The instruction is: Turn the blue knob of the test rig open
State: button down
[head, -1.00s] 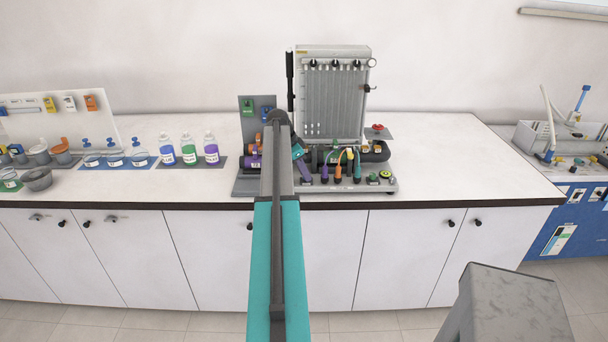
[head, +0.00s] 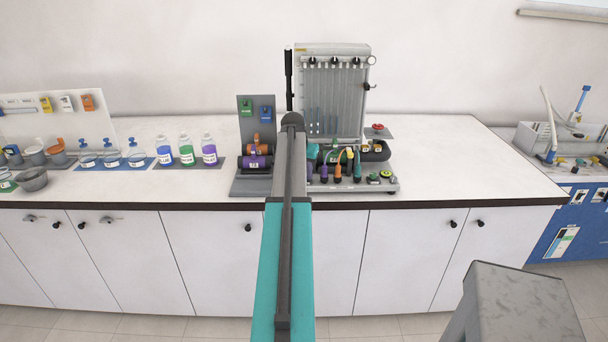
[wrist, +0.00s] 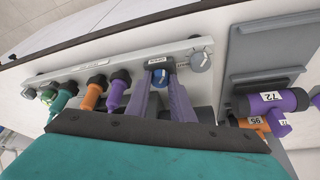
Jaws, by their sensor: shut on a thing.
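The test rig is a grey upright tube board (head: 352,50) on a grey base with hoses and plugs. Its front rail (wrist: 120,65) runs across the wrist view. The blue knob (wrist: 159,77) sits on this rail under a small white label. My gripper (wrist: 160,73) has its two fingers on either side of the knob, shut on it. A second round knob, grey-blue (wrist: 200,61), is just right of the fingers and apart from them. In the head view my arm hides the blue knob and my gripper.
Purple (wrist: 117,90), orange (wrist: 93,93) and teal (wrist: 62,98) plugs stand left of my fingers. A grey stand with purple (wrist: 272,101) and orange fittings is at the right.

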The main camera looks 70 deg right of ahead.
jog(key=n, duration=0.1)
jog(key=n+t, duration=0.1)
jog(key=n, duration=0.2)
jog(key=shift+s+d+n+t+b, duration=0.1)
jog(key=shift+s+n+t+b, duration=0.2)
jog(key=shift+t+b, duration=0.1)
jog(key=shift+n+t+y, duration=0.4)
jog(key=shift+n+t, duration=0.2)
jog(key=shift+n, duration=0.9)
jog(key=c, duration=1.5)
grip_release()
jog(key=shift+c, duration=0.2)
jog(key=shift+r, duration=0.15)
jog(key=b+v, duration=0.3)
jog(key=v, duration=1)
jog(key=shift+r, duration=0.3)
